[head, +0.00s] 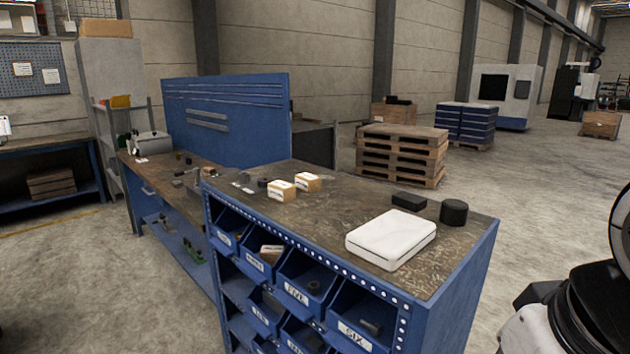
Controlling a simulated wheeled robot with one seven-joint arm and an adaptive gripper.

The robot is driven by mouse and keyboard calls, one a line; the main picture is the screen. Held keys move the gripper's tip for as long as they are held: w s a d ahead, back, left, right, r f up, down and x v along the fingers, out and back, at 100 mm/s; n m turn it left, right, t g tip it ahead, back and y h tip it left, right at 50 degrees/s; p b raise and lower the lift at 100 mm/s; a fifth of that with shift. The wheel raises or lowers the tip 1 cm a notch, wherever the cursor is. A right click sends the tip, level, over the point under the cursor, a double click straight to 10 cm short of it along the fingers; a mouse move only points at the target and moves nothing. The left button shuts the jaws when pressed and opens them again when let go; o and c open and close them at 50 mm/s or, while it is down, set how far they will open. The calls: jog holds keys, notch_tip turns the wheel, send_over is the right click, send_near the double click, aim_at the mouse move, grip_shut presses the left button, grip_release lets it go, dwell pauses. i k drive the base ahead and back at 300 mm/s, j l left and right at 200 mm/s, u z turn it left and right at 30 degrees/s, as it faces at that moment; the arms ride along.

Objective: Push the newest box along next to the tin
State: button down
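Two small tan boxes with white labels stand close together on the dark top of the blue bin cabinet: a nearer box (281,190) and a farther box (307,182). I cannot read their labels, so which is newest cannot be told. A short black cylinder (453,211) stands near the right end of the top and may be the tin. A flat white case with rounded corners (391,238) lies between the boxes and the cylinder, nearer the front. My gripper is not in view; only parts of my arm show at the lower right edge.
A flat black block (409,201) lies beside the cylinder. A small dark round item (263,183) is left of the boxes. The top between boxes and white case is clear. Labelled blue bins (305,280) fill the cabinet front. A workbench (160,170) with a blue back panel adjoins left.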

aim_at(282, 192)
jog(key=i+j+z, duration=0.1)
jog(key=z, duration=0.3)
jog(key=j+z, duration=0.15)
jog(key=z, duration=0.25)
jog(key=i+j+z, duration=0.1)
jog(key=z, duration=0.25)
jog(key=j+z, duration=0.2)
jog(key=z, duration=0.2)
jog(key=j, duration=4.35)
jog(key=i, duration=0.05)
